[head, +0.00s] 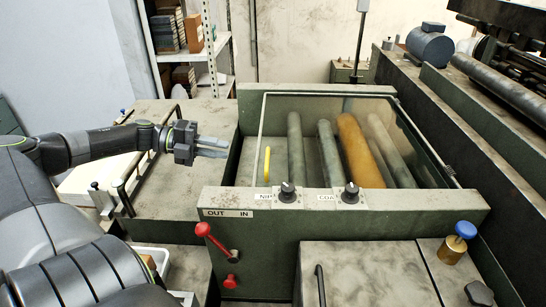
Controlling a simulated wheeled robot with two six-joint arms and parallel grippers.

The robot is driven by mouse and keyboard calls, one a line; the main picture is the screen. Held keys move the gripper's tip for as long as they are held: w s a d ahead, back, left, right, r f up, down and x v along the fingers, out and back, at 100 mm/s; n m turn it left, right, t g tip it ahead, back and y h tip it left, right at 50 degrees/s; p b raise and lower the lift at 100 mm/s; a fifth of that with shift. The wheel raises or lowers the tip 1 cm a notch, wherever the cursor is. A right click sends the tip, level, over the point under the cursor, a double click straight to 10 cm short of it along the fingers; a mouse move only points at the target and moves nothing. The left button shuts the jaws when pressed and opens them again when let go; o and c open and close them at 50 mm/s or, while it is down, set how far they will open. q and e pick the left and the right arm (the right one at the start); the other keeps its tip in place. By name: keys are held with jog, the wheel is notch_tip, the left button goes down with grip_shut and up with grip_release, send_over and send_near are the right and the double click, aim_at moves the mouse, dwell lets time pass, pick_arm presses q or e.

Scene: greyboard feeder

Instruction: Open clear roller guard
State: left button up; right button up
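The clear roller guard (308,96) is a see-through panel in a thin pale frame. It lies over the roller bay of the green machine and looks closed. A yellow handle (267,165) stands at its left side. Several rollers show through it, one of them orange-brown (360,150). My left gripper (227,149) is left of the guard, over the grey machine top beside the bay. Its fingers point right toward the yellow handle, look slightly apart and hold nothing. It is clear of the handle. My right gripper is not in view.
Two black knobs (287,192) sit on the front beam (340,213). Below its left end are a red-knobbed lever (203,230) and a red knob (231,282). A blue-topped knob (465,230) stands at the right. A low rail (125,197) runs along the left machine top.

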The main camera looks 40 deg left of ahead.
aim_at(274, 168)
pick_arm(q)
jog(key=x, duration=1.4)
jog(key=shift+w+d+f+b, duration=0.1)
jog(key=shift+w+f+b, duration=0.2)
jog(key=shift+w, duration=0.1)
grip_shut()
